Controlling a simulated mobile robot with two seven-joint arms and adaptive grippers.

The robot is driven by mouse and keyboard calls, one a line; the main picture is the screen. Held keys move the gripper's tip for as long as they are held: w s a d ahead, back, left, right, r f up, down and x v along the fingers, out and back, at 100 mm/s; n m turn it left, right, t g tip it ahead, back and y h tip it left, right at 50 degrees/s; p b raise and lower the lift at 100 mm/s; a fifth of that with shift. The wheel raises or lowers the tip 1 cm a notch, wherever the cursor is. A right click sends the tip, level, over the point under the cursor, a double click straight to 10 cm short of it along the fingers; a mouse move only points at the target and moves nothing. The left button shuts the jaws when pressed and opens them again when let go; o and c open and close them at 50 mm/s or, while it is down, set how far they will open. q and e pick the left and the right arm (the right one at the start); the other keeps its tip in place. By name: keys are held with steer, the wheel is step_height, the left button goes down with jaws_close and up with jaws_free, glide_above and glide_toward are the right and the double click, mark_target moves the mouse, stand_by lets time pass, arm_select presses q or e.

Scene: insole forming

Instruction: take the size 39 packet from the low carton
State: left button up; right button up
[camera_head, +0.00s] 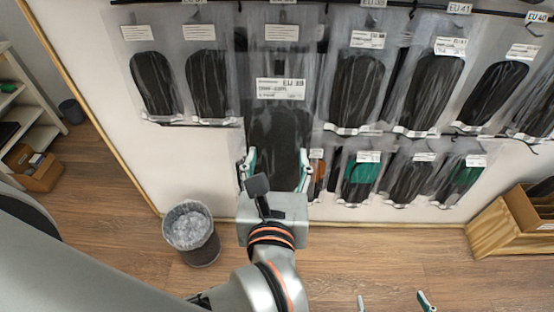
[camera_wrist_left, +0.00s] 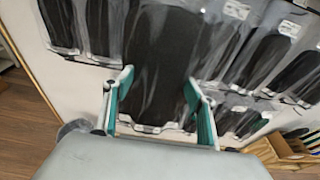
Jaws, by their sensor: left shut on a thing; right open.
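A clear packet with a dark insole and a white label reading EU 39 (camera_head: 280,90) is upright in front of the wall display, looking larger than the packets behind it. My left gripper (camera_head: 277,170) is shut on its lower part, with one teal finger at each side edge. In the left wrist view the same packet (camera_wrist_left: 155,60) stands between the two fingers of my left gripper (camera_wrist_left: 155,95). My right gripper (camera_head: 393,302) is open and empty at the bottom edge, only its fingertips showing. I cannot tell which carton is the low one.
Several insole packets (camera_head: 358,85) hang in rows on the white wall. A wooden crate (camera_head: 490,228) with brown cartons stands at right. A small brown carton (camera_head: 42,178) sits by shelves at far left. The middle floor is clear.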

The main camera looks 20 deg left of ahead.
arm_select(q)
steer(key=shift+r+b+x, duration=0.2)
steer(key=shift+x, duration=0.8)
steer(key=shift+r+b+x, duration=0.15)
steer(key=shift+r+x, duration=0.1)
steer(key=shift+x, duration=0.8)
steer(key=shift+r+b+x, duration=0.2)
steer(key=shift+x, duration=1.75)
steer(key=shift+r, duration=0.2)
